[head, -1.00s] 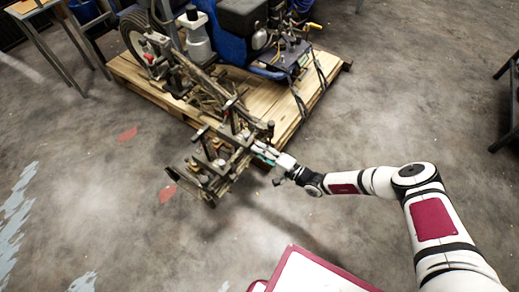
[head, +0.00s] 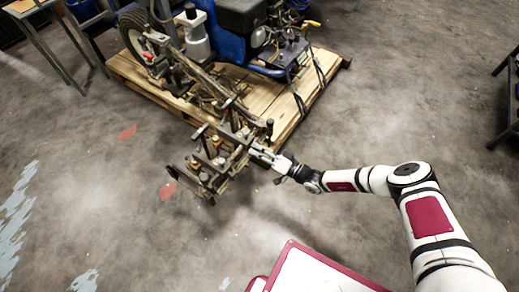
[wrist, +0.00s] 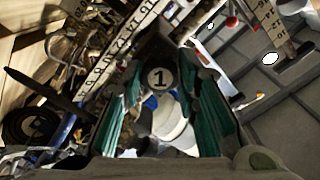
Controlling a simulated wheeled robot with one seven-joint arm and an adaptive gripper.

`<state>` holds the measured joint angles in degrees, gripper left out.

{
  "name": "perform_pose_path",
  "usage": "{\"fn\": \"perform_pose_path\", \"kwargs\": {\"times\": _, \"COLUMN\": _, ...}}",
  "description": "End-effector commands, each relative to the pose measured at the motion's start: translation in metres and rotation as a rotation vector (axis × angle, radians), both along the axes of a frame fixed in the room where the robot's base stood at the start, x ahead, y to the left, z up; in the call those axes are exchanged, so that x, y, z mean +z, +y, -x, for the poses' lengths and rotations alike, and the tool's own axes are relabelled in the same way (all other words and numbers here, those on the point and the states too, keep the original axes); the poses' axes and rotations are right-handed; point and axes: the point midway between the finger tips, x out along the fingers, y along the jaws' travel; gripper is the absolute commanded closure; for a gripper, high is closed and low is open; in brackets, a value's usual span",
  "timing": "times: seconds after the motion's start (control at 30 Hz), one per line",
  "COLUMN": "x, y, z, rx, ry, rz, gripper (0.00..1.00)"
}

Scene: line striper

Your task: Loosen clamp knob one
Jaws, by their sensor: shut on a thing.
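Clamp knob one is a dark knob with a round pale face marked "1" (wrist: 160,78). In the wrist view it sits between the tips of my gripper's two green-padded fingers (wrist: 161,98). My gripper is shut on the knob. In the head view my gripper (head: 266,156) reaches in from the right to the near right side of the line striper's metal clamp frame (head: 215,160). The knob itself is too small to make out there.
The striper stands on a wooden pallet (head: 290,115), and its clamp frame overhangs the near side. In the wrist view, numbered rulers (wrist: 122,48) and a dark bar (wrist: 45,92) lie close around my fingers. The floor (head: 390,100) to the right is clear.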

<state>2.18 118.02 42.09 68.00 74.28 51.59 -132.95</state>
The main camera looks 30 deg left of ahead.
Motion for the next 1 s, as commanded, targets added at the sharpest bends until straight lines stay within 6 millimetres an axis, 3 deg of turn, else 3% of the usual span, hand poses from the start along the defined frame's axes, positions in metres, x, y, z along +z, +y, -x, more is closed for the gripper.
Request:
{"fn": "perform_pose_path", "kwargs": {"times": 0.67, "x": -0.0012, "y": -0.0006, "z": 0.0008, "rx": 0.001, "ry": -0.059, "rz": 0.007, "gripper": 0.99}}
{"fn": "perform_pose_path", "kwargs": {"times": 0.7, "x": -0.0012, "y": -0.0006, "z": 0.0008, "rx": 0.002, "ry": -0.059, "rz": 0.007, "gripper": 0.64}}
{"fn": "perform_pose_path", "kwargs": {"times": 0.77, "x": -0.0011, "y": -0.0005, "z": 0.0008, "rx": 0.001, "ry": -0.059, "rz": 0.006, "gripper": 0.51}}
{"fn": "perform_pose_path", "kwargs": {"times": 1.0, "x": -0.0004, "y": -0.0002, "z": 0.0005, "rx": 0.001, "ry": -0.059, "rz": 0.005, "gripper": 0.51}}
